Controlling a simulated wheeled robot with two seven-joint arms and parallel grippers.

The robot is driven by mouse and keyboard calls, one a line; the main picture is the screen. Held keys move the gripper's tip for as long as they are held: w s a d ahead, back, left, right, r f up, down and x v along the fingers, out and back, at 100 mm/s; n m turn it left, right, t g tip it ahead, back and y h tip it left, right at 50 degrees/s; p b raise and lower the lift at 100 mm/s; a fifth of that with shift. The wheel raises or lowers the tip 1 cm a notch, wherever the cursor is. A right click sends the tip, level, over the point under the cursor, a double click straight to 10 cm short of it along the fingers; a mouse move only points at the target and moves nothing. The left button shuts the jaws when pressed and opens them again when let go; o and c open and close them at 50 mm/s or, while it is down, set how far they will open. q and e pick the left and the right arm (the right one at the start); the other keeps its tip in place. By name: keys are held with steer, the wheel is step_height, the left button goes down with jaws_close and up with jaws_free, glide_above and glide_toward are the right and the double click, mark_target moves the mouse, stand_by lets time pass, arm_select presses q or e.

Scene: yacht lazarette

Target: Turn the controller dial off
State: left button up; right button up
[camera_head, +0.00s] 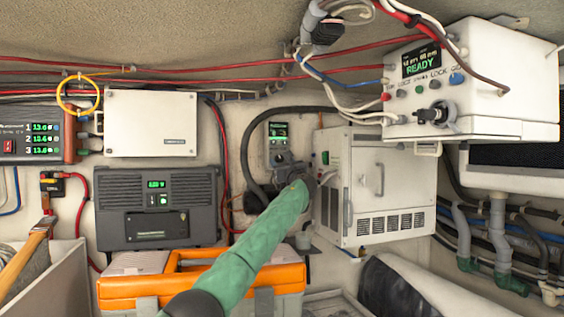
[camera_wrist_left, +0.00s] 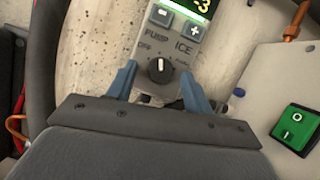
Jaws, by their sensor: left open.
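The controller (camera_head: 278,130) is a small grey panel with a green display on the back wall, and its lower part is hidden by my left gripper in the head view. In the left wrist view the controller (camera_wrist_left: 172,48) shows minus and plus buttons and a black round dial (camera_wrist_left: 160,71). The dial's white mark points up, between the PUMP and ICE labels; OFF is printed to its left. My left gripper (camera_wrist_left: 157,72) is open, with one blue finger on each side of the dial; contact cannot be told. It is small in the head view (camera_head: 300,179). My right gripper is not in view.
A white box with vents (camera_head: 363,185) stands right of the controller, with a green switch (camera_wrist_left: 297,129) in the wrist view. A black hose (camera_wrist_left: 42,55) runs at left. An orange toolbox (camera_head: 200,280) sits below my arm.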

arm_select(q)
steer(key=shift+c, duration=0.4)
steer(key=c, duration=0.9)
